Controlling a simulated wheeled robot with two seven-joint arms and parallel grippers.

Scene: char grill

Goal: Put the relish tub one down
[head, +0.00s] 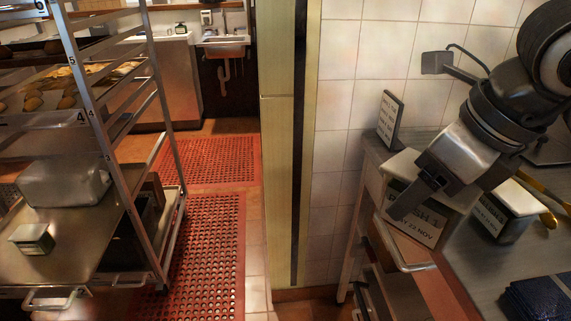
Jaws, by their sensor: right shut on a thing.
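The relish tub (432,232) has a pale lid and a white front label reading "RELISH 1" and "22 NOV". My right gripper (420,198) comes in from the upper right and is shut on it, with one dark finger across its front. The other finger is hidden. The tub is tilted in the picture, at the left end of the steel counter, above a shelf unit with a metal front bar. I cannot tell whether its base touches anything. My left gripper is not in view.
A second labelled tub (510,208) stands on the counter (475,265) close to the right of the held one. Yellow-handled tools (540,190), a dark blue item (540,298) and an upright sign (390,119) are nearby. A wheeled rack (90,235) stands left, with a small tub (33,238).

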